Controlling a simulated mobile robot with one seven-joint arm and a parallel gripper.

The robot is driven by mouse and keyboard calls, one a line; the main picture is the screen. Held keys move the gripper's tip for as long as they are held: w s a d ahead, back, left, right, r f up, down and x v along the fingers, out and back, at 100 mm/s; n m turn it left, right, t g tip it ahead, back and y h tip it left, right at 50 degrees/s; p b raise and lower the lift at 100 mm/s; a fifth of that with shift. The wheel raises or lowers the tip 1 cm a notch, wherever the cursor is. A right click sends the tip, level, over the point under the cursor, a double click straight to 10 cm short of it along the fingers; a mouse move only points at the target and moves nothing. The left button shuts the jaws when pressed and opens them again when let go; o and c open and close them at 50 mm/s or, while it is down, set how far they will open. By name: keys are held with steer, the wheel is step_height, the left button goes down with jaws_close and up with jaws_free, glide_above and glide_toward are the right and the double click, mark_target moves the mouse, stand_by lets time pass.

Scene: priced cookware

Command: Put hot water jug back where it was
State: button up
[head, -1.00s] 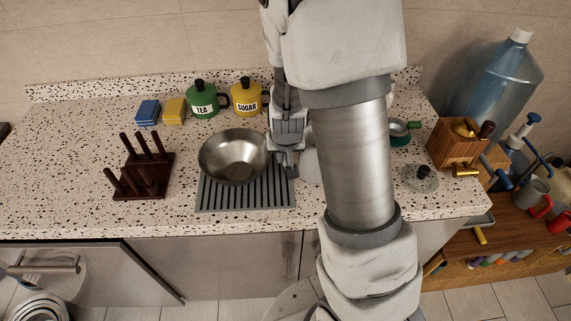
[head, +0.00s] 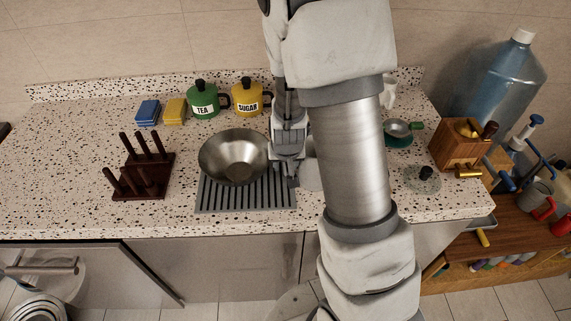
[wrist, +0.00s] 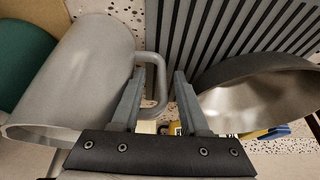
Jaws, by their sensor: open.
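A plain light-grey jug (wrist: 75,75) fills the left of the wrist view, with its handle (wrist: 162,82) towards my gripper. In the head view the jug (head: 311,176) is mostly hidden behind my arm. It stands right of the striped drying mat (head: 246,200). My gripper (wrist: 161,76) is open, with the handle's outer bar between its two fingers. In the head view my gripper (head: 291,176) is low, between the steel bowl and the jug.
The steel bowl (head: 233,157) rests on the mat, close left of my gripper. A dark wooden rack (head: 142,175), sponges (head: 148,112), a green TEA pot (head: 203,101) and a yellow SUGAR pot (head: 246,98) stand left and behind. A wooden box (head: 457,150) is at right.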

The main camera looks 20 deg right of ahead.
steer(key=shift+r+p, duration=0.55)
steer(key=s+a+r+n+p, duration=0.1)
steer(key=s+r, duration=0.5)
steer(key=r, duration=0.4)
steer(key=s+a+r+n+p, duration=0.1)
steer(key=s+a+r+p, duration=0.1)
steer(key=s+r, duration=0.5)
steer(key=s+a+r+n+t+y+p, duration=0.1)
steer(key=s+r, duration=0.6)
steer(key=r, duration=0.6)
steer(key=shift+a, duration=0.4)
steer(key=shift+f, duration=0.25)
